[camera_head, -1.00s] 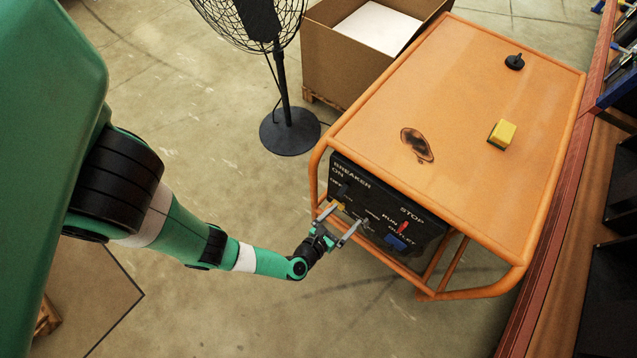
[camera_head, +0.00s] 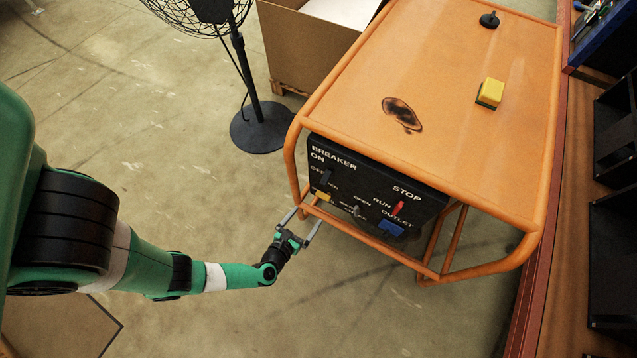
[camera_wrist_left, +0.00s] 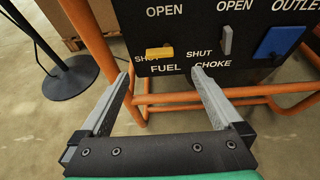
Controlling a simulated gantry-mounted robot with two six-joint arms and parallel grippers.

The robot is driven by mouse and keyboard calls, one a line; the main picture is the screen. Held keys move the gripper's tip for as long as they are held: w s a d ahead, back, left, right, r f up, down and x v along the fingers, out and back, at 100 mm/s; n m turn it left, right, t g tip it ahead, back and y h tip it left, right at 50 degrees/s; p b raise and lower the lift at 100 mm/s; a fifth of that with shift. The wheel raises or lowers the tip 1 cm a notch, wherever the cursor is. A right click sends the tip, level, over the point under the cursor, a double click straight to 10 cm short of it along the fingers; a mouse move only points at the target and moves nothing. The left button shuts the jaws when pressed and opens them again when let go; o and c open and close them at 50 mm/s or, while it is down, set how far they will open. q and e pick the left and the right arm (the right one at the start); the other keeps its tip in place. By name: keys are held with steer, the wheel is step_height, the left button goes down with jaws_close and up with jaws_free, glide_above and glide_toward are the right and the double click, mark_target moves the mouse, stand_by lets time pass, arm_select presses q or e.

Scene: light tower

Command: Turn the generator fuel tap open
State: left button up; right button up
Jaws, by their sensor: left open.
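The yellow fuel tap (camera_head: 322,196) sits low on the left of the generator's black front panel (camera_head: 400,190). In the left wrist view, the tap handle (camera_wrist_left: 160,52) lies roughly level, its left end over the SHUT label, below the word OPEN. My left gripper (camera_head: 309,216) is open and empty in front of the panel, apart from the tap. In the left wrist view its two fingers (camera_wrist_left: 160,75) are spread, with the tap ahead between and above their tips. My right gripper is not in view.
A grey choke lever (camera_wrist_left: 226,40) and a blue outlet (camera_wrist_left: 279,42) are right of the tap. The orange tube frame (camera_head: 296,165) surrounds the panel. A fan (camera_head: 260,127) and a cardboard box (camera_head: 313,50) stand behind.

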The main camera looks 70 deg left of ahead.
mark_target(322, 196)
arm_select(q)
steer(key=b+x, duration=0.4)
steer(key=x, duration=0.6)
steer(key=shift+b, duration=0.3)
steer(key=c, duration=1.4)
